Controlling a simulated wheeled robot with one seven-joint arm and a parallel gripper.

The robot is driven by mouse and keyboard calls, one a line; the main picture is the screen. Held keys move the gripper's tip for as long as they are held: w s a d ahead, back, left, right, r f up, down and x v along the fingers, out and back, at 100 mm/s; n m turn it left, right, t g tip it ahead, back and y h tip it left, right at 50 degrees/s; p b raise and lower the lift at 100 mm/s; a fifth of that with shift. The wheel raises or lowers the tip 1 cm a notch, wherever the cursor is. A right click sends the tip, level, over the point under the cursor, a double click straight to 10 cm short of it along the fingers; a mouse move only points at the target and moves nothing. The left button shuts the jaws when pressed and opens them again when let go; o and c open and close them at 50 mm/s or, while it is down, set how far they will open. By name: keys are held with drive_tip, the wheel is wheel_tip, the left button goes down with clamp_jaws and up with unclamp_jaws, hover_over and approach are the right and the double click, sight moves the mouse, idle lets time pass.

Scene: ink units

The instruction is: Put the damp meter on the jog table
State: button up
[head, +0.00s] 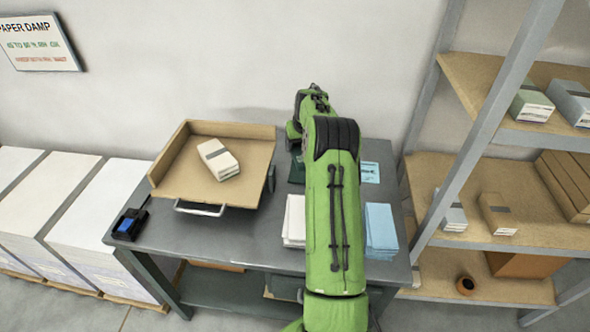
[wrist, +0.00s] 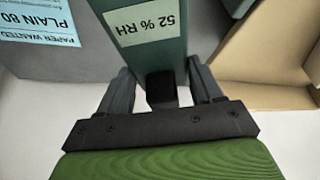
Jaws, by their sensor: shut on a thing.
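The damp meter (wrist: 135,62), a dark green body with a pale display reading "52 % RH", is between the fingers of my gripper (wrist: 163,85) in the wrist view. My gripper is shut on it. In the head view my arm hides the gripper and most of what is beneath; a dark green patch (head: 297,170) shows at the arm's left edge, and I cannot tell whether it is the meter. The jog table (head: 173,177) is a tan tray with raised back and side walls, left of my arm. A banded paper block (head: 219,159) lies on it.
A black device with a blue top (head: 130,223) sits at the bench's left corner. White paper (head: 294,220) and blue paper (head: 380,230) stacks flank my arm. A blue card (head: 370,172) lies behind. Shelving (head: 505,185) stands at right, large paper stacks (head: 100,210) at left.

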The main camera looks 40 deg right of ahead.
sight(300, 174)
wheel_tip(300, 174, down, 10)
drive_tip(key=shift+s+r+b, duration=0.1)
drive_tip(key=shift+r+b, duration=0.1)
drive_tip(key=shift+b, duration=0.4)
drive_tip(key=shift+f, duration=0.1)
drive_tip(key=o, duration=1.2)
drive_tip(key=shift+f, duration=0.1)
